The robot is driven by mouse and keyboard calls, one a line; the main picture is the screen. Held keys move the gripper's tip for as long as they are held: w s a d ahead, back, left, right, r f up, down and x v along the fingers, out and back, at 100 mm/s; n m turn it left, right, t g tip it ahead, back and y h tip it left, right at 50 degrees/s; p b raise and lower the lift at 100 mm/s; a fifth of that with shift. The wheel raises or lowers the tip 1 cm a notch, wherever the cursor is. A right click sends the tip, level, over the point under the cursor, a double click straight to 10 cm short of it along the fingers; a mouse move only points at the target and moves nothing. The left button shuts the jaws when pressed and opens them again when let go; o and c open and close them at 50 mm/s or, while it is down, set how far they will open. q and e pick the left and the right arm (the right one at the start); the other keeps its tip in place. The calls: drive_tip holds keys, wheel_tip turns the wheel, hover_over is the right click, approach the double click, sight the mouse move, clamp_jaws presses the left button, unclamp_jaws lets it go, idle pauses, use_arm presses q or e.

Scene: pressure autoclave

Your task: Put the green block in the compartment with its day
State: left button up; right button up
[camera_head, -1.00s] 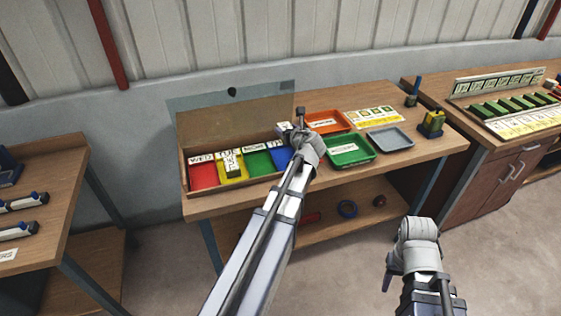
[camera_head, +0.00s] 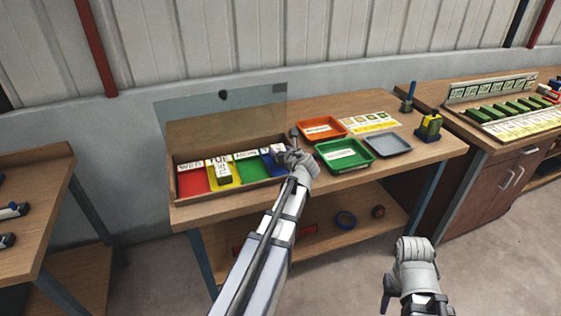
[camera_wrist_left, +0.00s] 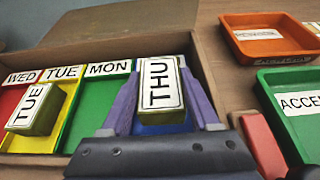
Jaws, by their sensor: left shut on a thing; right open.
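My left gripper (camera_head: 282,152) is shut on a block marked THU (camera_wrist_left: 160,85), and holds it upright over the blue compartment (camera_wrist_left: 160,129) at the box's right end. The block's label fills most of its visible face, so I can barely see its body colour. Whether it touches the compartment floor I cannot tell. The blue compartment's day label is mostly hidden behind the gripper and block. An olive block marked TUE (camera_wrist_left: 38,108) stands in the yellow compartment (camera_head: 233,178). The green compartment (camera_wrist_left: 92,112) marked MON is empty. My right gripper (camera_head: 412,300) is open, low in front of the bench.
The red compartment (camera_head: 193,183) marked WED is empty. The box has a raised clear lid (camera_head: 205,116) behind it. An orange tray (camera_head: 319,129), a green tray (camera_head: 342,155) and a grey tray (camera_head: 387,145) lie to the right. A red piece (camera_wrist_left: 263,145) is close beside the left gripper.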

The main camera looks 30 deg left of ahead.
use_arm(q)
drive_tip(key=shift+f+b, duration=0.9)
drive_tip(key=shift+f, duration=0.45)
use_arm(e)
drive_tip(key=shift+f, duration=1.35)
use_arm(q)
drive_tip(key=shift+f, duration=0.15)
drive_tip(key=o, duration=1.4)
use_arm(e)
drive_tip(key=shift+f, duration=0.15)
use_arm(q)
drive_tip(key=shift+s+d+r, duration=0.1)
drive_tip(key=shift+d+r, duration=0.05)
drive_tip(key=shift+r, duration=0.2)
drive_tip(key=p+v, duration=0.4)
drive_tip(key=v, duration=0.7)
drive_tip(key=shift+s+d+r+p, duration=0.1)
drive_tip(key=shift+s+d+p, duration=0.1)
drive_tip(key=shift+p, duration=0.1)
use_arm(e)
wheel_tip(320, 180, up, 5)
drive_tip(key=shift+f, duration=0.1)
